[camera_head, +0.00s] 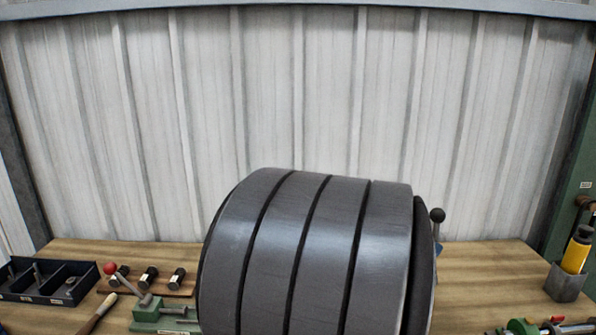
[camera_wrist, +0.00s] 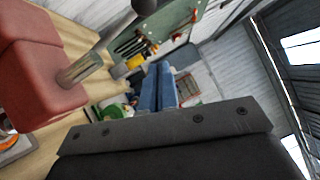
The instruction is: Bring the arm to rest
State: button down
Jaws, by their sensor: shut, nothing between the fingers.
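In the wrist view my gripper (camera_wrist: 165,126) shows as a dark grey bar with screws across the bottom, shut and empty. It points over the workshop, with no object touching it that I can make out. In the head view the gripper is not visible. A large dark grey banded cylinder (camera_head: 320,255) fills the centre foreground there and hides the middle of the wooden bench (camera_head: 490,262). I cannot tell whether this cylinder is part of my arm.
A black divided tray (camera_head: 45,282), a green tool with a red knob (camera_head: 150,308) and a grey cup (camera_head: 566,282) stand on the bench. A black-knobbed lever (camera_head: 437,216) rises behind the cylinder. In the wrist view, a red block (camera_wrist: 40,80) is close at left and a blue object (camera_wrist: 167,88) lies beyond the gripper.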

jog(key=v, duration=0.7)
jog(key=w+a+r+n+t+y, duration=0.3)
jog(key=w+r+n+t+y, duration=0.4)
jog(key=r+n+t+y, duration=0.3)
jog(key=shift+w+a+r+n+t, duration=0.3)
jog(key=shift+r+n+t, duration=0.35)
jog(key=shift+n, duration=1.35)
jog(key=shift+r, duration=0.15)
